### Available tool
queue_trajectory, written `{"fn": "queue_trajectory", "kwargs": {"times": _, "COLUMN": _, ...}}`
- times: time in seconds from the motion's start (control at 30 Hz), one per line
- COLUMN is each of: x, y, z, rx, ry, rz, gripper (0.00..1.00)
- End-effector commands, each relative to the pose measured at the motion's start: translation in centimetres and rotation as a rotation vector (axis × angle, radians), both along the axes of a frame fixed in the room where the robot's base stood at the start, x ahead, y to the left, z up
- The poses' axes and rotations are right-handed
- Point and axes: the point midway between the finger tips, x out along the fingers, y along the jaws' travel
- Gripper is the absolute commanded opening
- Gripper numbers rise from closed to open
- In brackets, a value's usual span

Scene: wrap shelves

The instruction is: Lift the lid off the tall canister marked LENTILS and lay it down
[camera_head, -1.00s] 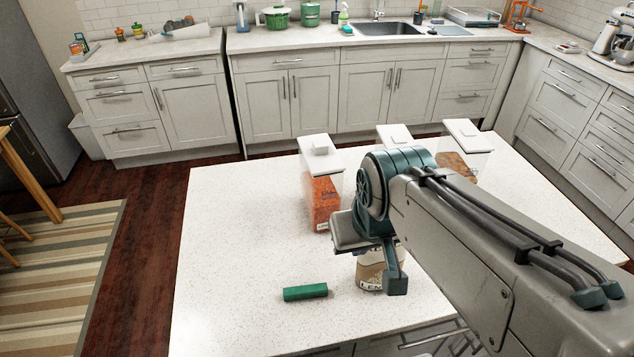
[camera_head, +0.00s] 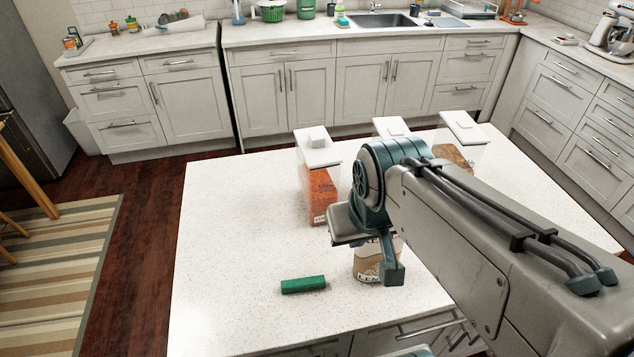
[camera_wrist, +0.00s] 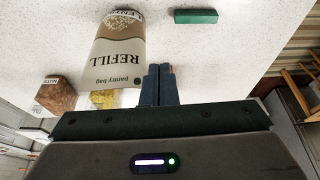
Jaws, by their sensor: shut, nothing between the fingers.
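A tall clear canister (camera_head: 319,190) with orange-red contents and a white lid (camera_head: 317,149) stands on the island at the left of a row of canisters. The lid is on. The small label at its base is too small to read surely; it seems to start with L. A tan and white refill pantry bag (camera_head: 367,263), its print starting LEN, stands nearer, partly hidden by my arm; it also shows upside down in the wrist view (camera_wrist: 118,58). My gripper (camera_wrist: 159,69) is shut and empty, beside the bag and apart from the canister lid.
Two more white-lidded canisters stand right of the first, one partly behind my arm; the right one (camera_head: 462,137) holds brown contents. A green block (camera_head: 303,285) lies near the island's front. The island's left side (camera_head: 235,230) is clear.

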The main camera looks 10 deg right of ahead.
Motion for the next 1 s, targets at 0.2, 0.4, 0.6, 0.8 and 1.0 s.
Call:
{"fn": "queue_trajectory", "kwargs": {"times": 0.2, "x": 1.1, "y": 0.0, "z": 0.5, "rx": 0.011, "ry": -0.003, "rz": 0.006, "gripper": 0.5}}
{"fn": "queue_trajectory", "kwargs": {"times": 0.4, "x": 6.7, "y": -0.2, "z": 3.4, "rx": 0.056, "ry": -0.011, "rz": 0.019, "gripper": 1.0}}
{"fn": "queue_trajectory", "kwargs": {"times": 0.6, "x": 13.5, "y": -0.9, "z": 6.4, "rx": 0.077, "ry": -0.018, "rz": 0.029, "gripper": 1.0}}
{"fn": "queue_trajectory", "kwargs": {"times": 0.8, "x": 19.8, "y": -1.1, "z": 8.7, "rx": 0.061, "ry": -0.032, "rz": 0.039, "gripper": 1.0}}
{"fn": "queue_trajectory", "kwargs": {"times": 1.0, "x": 24.1, "y": -0.7, "z": 10.2, "rx": 0.024, "ry": -0.049, "rz": 0.052, "gripper": 1.0}}
